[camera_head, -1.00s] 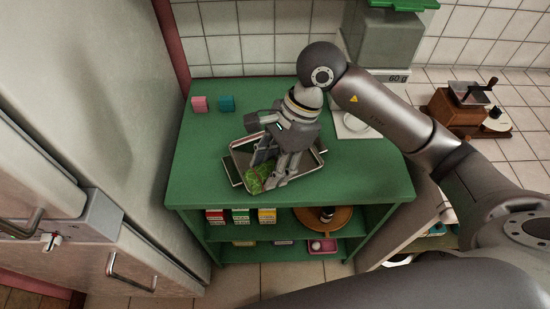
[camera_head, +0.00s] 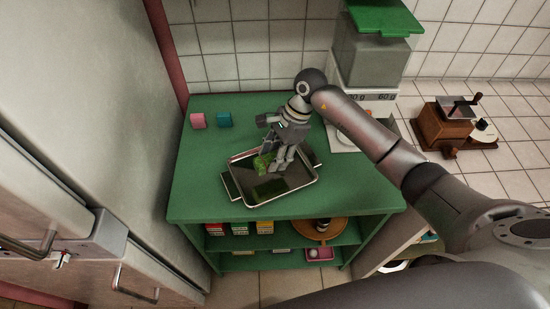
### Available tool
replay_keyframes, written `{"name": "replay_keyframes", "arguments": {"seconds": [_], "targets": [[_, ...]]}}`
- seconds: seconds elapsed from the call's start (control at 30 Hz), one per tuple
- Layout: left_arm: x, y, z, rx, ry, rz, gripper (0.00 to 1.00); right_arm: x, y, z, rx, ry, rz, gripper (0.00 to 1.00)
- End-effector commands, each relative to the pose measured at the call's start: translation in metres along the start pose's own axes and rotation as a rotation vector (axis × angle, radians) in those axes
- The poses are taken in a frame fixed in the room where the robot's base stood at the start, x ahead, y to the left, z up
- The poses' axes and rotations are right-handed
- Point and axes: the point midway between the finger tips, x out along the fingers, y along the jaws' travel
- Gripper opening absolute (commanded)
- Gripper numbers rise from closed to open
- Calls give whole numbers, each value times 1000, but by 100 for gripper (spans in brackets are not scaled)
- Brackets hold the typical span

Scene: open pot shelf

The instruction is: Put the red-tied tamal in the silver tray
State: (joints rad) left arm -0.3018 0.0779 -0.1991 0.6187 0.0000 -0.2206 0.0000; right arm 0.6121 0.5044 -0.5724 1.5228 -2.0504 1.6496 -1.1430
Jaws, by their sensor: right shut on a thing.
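My right gripper (camera_head: 273,160) points down over the silver tray and is shut on a green, leaf-wrapped tamal (camera_head: 261,163). The tamal is over the back-left part of the silver tray (camera_head: 310,183); I cannot tell whether it touches the tray floor. No red tie can be made out on it, and the fingers hide part of it. A dark green patch shows on the tray floor in front of it, perhaps a reflection. My left gripper is not in view.
The tray lies on a green shelf top (camera_head: 200,190). A dark flat object (camera_head: 231,187) shows at its left edge. A scale (camera_head: 375,105) stands at the back right. Boxes are on the shelf below.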

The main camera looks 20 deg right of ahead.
Motion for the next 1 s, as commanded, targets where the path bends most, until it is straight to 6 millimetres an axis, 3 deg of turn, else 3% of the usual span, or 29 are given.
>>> {"name": "replay_keyframes", "arguments": {"seconds": [0.17,0.37,0.8,0.83,1.0], "targets": [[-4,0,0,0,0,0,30,7,-6,-7,2,-1,2,14],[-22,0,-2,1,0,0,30,30,-5,-16,2,-2,3,14],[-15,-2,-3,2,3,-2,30,39,-6,-21,-1,0,-1,14],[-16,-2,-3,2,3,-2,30,38,-6,-20,0,1,0,43],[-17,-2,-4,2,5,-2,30,38,-6,-20,0,0,0,62]]}}
